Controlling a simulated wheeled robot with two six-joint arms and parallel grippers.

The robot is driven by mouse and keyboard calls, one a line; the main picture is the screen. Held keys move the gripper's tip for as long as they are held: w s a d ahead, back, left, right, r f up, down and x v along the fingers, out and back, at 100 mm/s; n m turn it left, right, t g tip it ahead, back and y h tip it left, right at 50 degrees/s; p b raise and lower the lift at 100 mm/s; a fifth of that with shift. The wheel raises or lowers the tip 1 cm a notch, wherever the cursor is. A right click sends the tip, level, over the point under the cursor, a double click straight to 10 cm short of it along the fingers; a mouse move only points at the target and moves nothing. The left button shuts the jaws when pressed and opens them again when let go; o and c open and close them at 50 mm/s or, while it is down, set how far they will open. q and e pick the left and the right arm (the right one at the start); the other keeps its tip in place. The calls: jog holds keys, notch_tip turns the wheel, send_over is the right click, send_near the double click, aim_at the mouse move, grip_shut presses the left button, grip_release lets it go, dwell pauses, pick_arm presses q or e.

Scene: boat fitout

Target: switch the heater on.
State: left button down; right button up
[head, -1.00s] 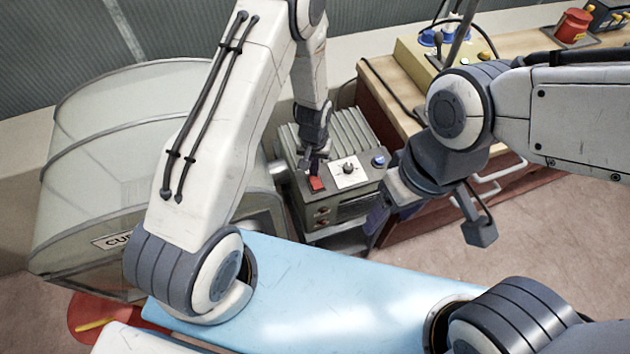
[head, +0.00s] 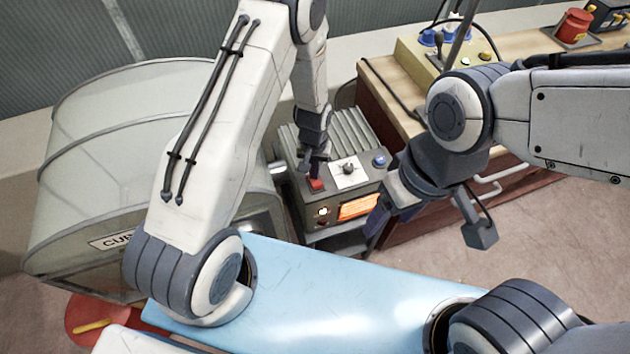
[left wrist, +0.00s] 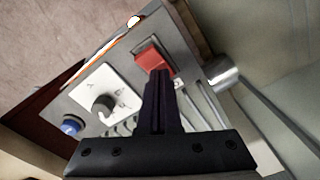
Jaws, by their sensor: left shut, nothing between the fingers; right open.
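The heater (head: 338,143) is a grey ribbed box with a red rocker switch (head: 316,185), a dial on a white plate (head: 348,171) and a blue button (head: 379,161) on top. Its front window (head: 358,207) glows orange and a small lamp (head: 322,212) beside it is lit. My left gripper (head: 313,172) is shut and empty, its tips at the red switch. In the left wrist view the shut fingers (left wrist: 158,90) reach the red switch (left wrist: 153,58), hiding part of it; I cannot tell whether they touch. My right gripper (head: 424,228) is open and empty, right of the heater.
A curved translucent cover (head: 110,130) stands left of the heater. A wooden bench (head: 395,85) at the back right carries a yellow box (head: 412,55) and a red device (head: 572,27). Open floor (head: 560,240) lies at the right.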

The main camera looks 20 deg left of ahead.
pick_arm(q)
notch_tip(320, 180, up, 7)
jog(key=p, duration=0.5)
dwell(0.6)
